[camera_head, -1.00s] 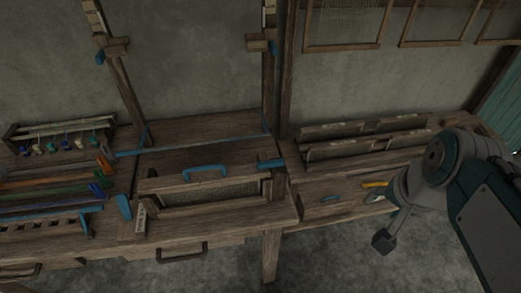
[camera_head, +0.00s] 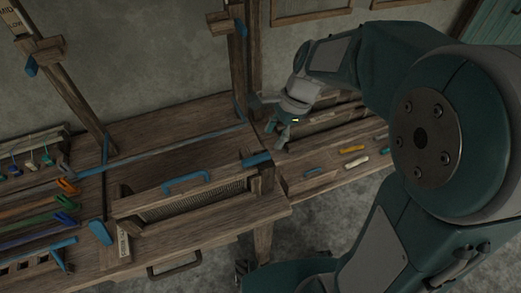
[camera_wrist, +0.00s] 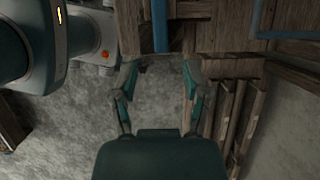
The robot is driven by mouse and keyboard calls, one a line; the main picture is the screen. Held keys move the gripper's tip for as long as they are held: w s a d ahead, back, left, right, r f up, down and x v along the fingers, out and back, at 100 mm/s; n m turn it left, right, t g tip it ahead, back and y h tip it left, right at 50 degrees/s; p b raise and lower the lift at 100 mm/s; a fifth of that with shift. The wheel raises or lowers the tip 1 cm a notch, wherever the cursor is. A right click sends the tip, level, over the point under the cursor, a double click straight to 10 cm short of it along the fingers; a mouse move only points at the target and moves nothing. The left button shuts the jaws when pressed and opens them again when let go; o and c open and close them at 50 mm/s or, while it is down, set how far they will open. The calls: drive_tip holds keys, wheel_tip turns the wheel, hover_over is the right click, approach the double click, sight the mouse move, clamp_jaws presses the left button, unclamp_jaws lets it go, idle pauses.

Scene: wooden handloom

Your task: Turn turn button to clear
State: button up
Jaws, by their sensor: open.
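Two blue pieces on the loom could be the turn button, and I cannot tell for sure which it is. One is the blue bar (camera_head: 257,159) on top of the right post of the beater frame (camera_head: 170,200). The other is the blue piece (camera_head: 101,232) near the left post, beside a small lettered tag. My gripper (camera_head: 276,132) is just right of and beyond the right-hand bar, apart from it. In the wrist view, my gripper (camera_wrist: 160,68) has its fingers apart with nothing between them. A blue strip (camera_wrist: 160,25) on wood shows beyond the fingertips.
A blue handle (camera_head: 187,181) sits on the beater frame. Yellow and white tools (camera_head: 353,150) lie on the right bench. Coloured shuttles (camera_head: 40,222) lie at the left. An upright post (camera_head: 240,55) stands behind my gripper. The floor is clear in front.

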sight(261, 156)
drive_tip(key=x, duration=0.7)
drive_tip(key=shift+a, duration=0.4)
drive_tip(key=shift+d, duration=0.2)
clamp_jaws()
